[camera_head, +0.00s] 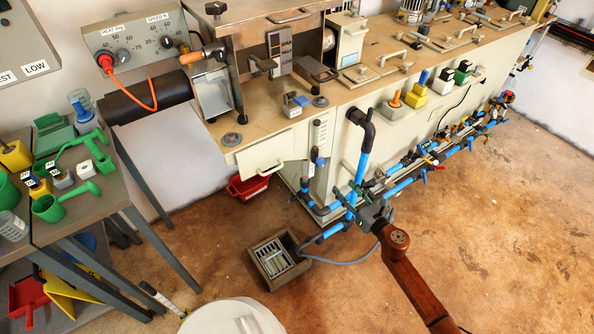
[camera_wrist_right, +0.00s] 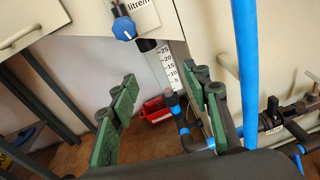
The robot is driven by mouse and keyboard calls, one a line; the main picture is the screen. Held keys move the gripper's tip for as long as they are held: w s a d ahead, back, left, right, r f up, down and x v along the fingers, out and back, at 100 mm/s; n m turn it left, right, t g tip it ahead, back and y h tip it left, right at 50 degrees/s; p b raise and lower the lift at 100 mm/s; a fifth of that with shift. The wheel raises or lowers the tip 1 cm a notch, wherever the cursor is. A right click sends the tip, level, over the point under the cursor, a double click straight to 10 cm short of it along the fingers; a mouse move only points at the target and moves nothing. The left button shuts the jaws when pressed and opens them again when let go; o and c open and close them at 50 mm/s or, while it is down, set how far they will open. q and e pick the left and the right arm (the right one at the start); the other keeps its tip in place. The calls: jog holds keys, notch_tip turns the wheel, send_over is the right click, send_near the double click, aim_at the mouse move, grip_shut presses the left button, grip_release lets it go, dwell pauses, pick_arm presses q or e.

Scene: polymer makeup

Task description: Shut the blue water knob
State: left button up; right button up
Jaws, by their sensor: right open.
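In the head view the right gripper (camera_head: 368,214) is low by the cabinet corner, close to the blue pipes. My left gripper is not in view.
A vertical blue pipe (camera_wrist_right: 244,65) and valve pipework (camera_wrist_right: 275,120) stand right of my right gripper. A scale strip (camera_wrist_right: 166,66) and a red bin (camera_wrist_right: 155,109) are beyond it. A grated drain box (camera_head: 278,262) is on the floor. Floor at the right is clear.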

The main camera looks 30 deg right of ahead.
aim_at(323, 164)
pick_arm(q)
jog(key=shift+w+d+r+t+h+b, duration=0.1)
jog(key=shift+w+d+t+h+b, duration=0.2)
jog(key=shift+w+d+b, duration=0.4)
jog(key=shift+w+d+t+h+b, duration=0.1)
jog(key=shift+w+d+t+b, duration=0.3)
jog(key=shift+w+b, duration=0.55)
pick_arm(e)
jog(key=shift+w+a+r+n+t+y, duration=0.2)
jog(key=shift+w+a+r+n, duration=0.6)
jog(key=shift+w, duration=0.9)
jog(key=shift+w+a+r+n+t+y, duration=0.2)
jog(key=shift+w+a+r+n, duration=0.4)
jog(key=shift+w+r+n, duration=0.75)
jog(key=shift+w+a+r+n+t+y, duration=0.1)
jog(key=shift+w+a+r+n+y, duration=0.35)
jog(key=shift+w, duration=1.55)
jog(key=shift+a+r, duration=0.1)
jog(key=shift+a, duration=0.15)
jog(key=shift+c, duration=0.7)
jog(key=c, duration=1)
